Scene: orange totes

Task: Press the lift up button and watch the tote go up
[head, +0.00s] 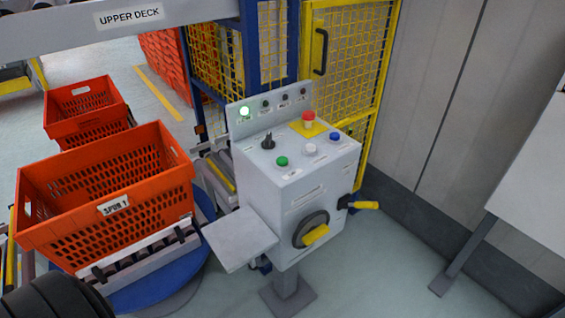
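A grey control box (300,190) stands on a post in the middle of the head view. Its sloped top carries a green button (282,161), a white button (310,149), a blue button (335,137), a black selector knob (268,142) and a red mushroom button (308,118) on a yellow plate. The labels are too small to read, so I cannot tell which button is lift up. An orange tote (150,150) labelled "SPUR 1" sits on rollers over a blue round base at the left. A second orange tote (92,92) is behind it. Neither gripper is in view.
The box's back panel has a lit green lamp (245,111) and several dark ones. A yellow mesh cage (345,60) stands behind; a grey wall (425,90) is at right.

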